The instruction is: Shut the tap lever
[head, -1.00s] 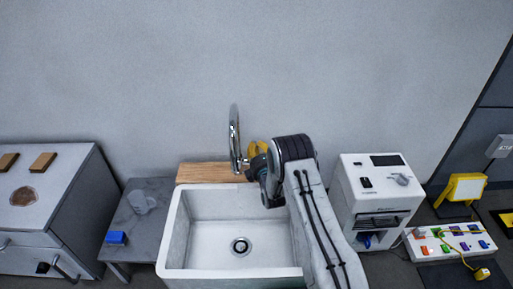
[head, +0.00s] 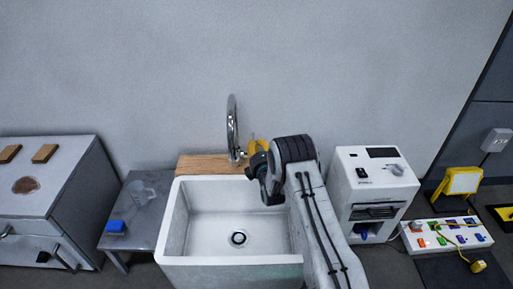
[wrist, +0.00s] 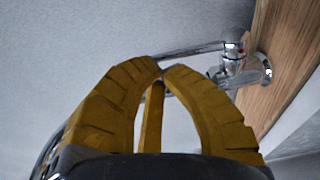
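The chrome tap (head: 232,130) stands on a wooden ledge (head: 205,165) behind a white sink (head: 174,225). In the wrist view its body (wrist: 234,62) is at the upper right, and a thin chrome bar (wrist: 195,48) runs left from it, passing behind my fingertips. I cannot tell for certain whether this bar is the lever. My gripper (wrist: 161,68) has yellow fingers with their tips together, and I see nothing held between them. In the head view my gripper (head: 252,146) is just right of the tap; contact cannot be made out.
A white machine (head: 370,170) stands right of the sink. A grey table (head: 145,225) with a blue block (head: 116,227) and a clear jug (head: 142,193) stands left. A yellow lamp (head: 463,181) and a power strip (head: 430,239) lie farther right. The sink basin is empty.

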